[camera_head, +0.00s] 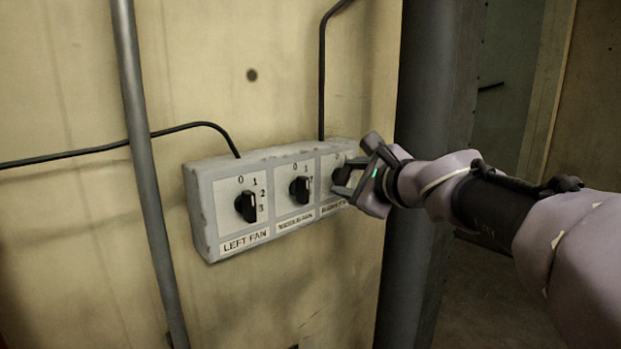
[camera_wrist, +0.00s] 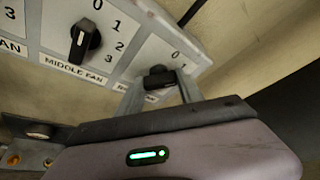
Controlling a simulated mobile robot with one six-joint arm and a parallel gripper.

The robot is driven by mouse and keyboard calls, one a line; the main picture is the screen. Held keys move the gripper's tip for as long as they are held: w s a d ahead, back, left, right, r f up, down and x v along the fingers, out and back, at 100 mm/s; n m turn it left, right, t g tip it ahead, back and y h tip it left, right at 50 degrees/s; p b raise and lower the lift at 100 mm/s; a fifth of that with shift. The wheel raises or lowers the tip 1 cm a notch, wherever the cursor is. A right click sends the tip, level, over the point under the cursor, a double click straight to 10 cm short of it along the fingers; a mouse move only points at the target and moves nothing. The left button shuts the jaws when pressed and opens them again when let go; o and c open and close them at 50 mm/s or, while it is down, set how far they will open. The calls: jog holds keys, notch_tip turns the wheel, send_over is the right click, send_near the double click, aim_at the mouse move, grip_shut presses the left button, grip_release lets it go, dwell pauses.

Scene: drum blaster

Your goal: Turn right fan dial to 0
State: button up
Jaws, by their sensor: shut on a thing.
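The right fan dial (camera_head: 342,178) is a black knob on the rightmost panel of a grey wall box (camera_head: 225,250). It also shows in the wrist view (camera_wrist: 159,75), with the numbers 0 and 1 visible above and to its right. My gripper (camera_head: 351,176) comes from the right and has its jaws around this dial. In the wrist view, the two fingers of my gripper (camera_wrist: 160,90) sit on either side of the knob and are shut on it. The fingers hide part of the panel and its label. I cannot tell which number the dial points to.
The left fan dial (camera_head: 246,206) and middle fan dial (camera_head: 300,189) are on the same box, left of my gripper. A grey pipe (camera_head: 147,180) runs down the wall to the left. A thick dark column (camera_head: 425,120) stands close behind my gripper. Black cables (camera_head: 322,75) enter the box top.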

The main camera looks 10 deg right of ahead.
jog(key=shift+f+n+t+b, duration=0.45)
jog(key=shift+n+b, duration=0.25)
jog(key=shift+b, duration=1.75)
jog(key=n+b, duration=0.1)
jog(key=b, duration=0.4)
jog(key=shift+f+n+t+b, duration=0.2)
jog(key=shift+n+t+b, duration=0.1)
jog(key=shift+n+t, duration=0.1)
jog(key=n+t+b, duration=0.1)
jog(key=n+b, duration=0.1)
jog(key=b, duration=0.3)
jog(key=shift+r+b, duration=0.1)
jog(key=shift+b, duration=0.2)
jog(key=shift+r+n+h+b, duration=0.15)
jog(key=shift+n+h+b, duration=0.15)
jog(key=shift+n+b, duration=0.55)
jog(key=shift+r+t+b, duration=0.1)
jog(key=shift+t+b, duration=0.15)
jog(key=shift+b, duration=0.2)
jog(key=o, duration=1.4)
jog(key=shift+r, duration=0.1)
jog(key=shift+s, duration=0.15)
